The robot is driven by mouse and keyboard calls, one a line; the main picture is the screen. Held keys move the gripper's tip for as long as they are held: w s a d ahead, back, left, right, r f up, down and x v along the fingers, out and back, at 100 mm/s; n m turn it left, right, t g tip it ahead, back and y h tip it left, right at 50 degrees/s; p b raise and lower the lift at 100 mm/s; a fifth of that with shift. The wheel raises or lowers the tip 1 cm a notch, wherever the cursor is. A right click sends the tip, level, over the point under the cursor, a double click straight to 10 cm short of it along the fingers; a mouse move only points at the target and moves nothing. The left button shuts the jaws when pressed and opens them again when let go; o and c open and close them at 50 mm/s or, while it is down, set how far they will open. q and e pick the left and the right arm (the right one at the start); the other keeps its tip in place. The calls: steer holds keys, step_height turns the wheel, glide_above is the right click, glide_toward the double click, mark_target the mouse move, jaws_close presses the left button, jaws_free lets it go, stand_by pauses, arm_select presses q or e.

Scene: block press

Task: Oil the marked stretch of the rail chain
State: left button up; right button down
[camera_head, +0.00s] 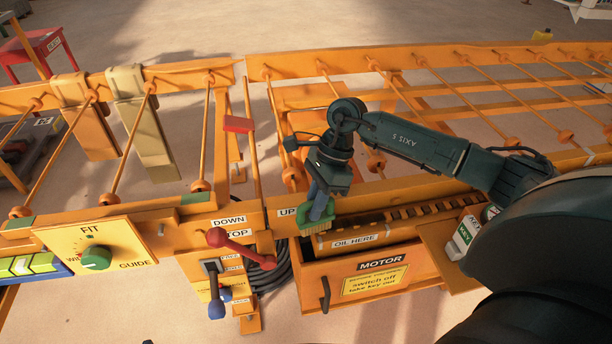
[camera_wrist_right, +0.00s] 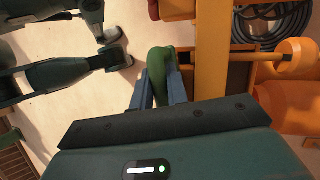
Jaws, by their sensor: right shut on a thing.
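The dark toothed rail chain (camera_head: 425,209) runs to the right from there. In the right wrist view the green handle (camera_wrist_right: 160,72) sits between the two blue fingers (camera_wrist_right: 161,92); its bristles are hidden. My left gripper does not show.
A motor box (camera_head: 360,282) with a handle stands under the chain. A white and green container (camera_head: 464,238) stands on an orange shelf at right. Left are a red-knobbed lever (camera_head: 217,237), a blue-knobbed lever (camera_head: 217,309) and the FIT dial (camera_head: 96,257). Orange roller frames lie behind.

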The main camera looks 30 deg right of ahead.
steer(key=r, duration=0.2)
steer(key=r+p, duration=0.1)
steer(key=shift+d+r, duration=0.2)
steer(key=shift+r, duration=0.15)
step_height(320, 180, up, 2)
steer(key=shift+r+p, duration=0.15)
steer(key=shift+p, duration=0.7)
steer(key=shift+r, duration=0.35)
steer(key=shift+r+p, duration=0.3)
steer(key=shift+p, duration=0.1)
steer(key=shift+r, duration=0.25)
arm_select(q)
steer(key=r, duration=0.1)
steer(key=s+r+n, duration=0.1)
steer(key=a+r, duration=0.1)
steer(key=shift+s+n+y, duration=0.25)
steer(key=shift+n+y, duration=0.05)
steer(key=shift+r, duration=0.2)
